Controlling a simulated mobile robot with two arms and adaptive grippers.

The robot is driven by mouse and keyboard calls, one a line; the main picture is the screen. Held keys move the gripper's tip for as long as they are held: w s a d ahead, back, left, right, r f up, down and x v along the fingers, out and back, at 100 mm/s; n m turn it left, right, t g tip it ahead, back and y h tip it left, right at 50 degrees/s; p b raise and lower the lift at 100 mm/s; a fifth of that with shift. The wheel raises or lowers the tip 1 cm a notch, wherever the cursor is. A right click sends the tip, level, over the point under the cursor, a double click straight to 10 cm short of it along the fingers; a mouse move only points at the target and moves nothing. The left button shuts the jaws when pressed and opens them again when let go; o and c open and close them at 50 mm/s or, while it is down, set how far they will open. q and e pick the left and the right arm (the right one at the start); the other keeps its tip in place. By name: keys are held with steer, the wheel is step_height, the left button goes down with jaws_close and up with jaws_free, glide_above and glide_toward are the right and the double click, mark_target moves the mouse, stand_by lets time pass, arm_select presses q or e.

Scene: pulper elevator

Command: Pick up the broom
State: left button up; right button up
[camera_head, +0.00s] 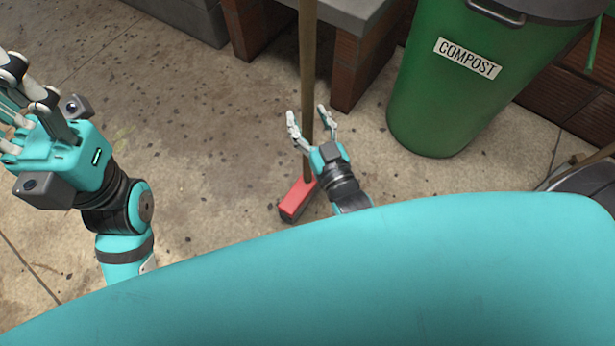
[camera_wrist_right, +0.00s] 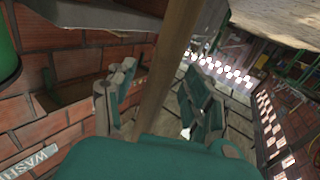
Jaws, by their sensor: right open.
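The broom stands upright on the concrete floor, with a long brown wooden handle (camera_head: 307,60) and a red head (camera_head: 297,199). The top of the handle is cut off by the head view's upper edge. My right gripper (camera_head: 306,118) is open, with its fingers spread to either side of the handle above the broom head. In the right wrist view the handle (camera_wrist_right: 168,75) runs between the open fingers (camera_wrist_right: 158,103). I cannot tell whether they touch it. My left gripper (camera_head: 18,105) is at the left edge, away from the broom, its fingertips partly out of view.
A green compost bin (camera_head: 435,105) stands right of the broom. A grey-topped brick bench (camera_head: 350,12) is just behind the handle. A round metal lid-like object (camera_head: 590,180) is at the right edge. The floor (camera_head: 190,130) between my grippers is clear.

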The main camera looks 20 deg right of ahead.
steer(key=shift+w, duration=0.45)
steer(key=shift+c, duration=0.2)
jaws_close()
steer(key=shift+r, duration=0.1)
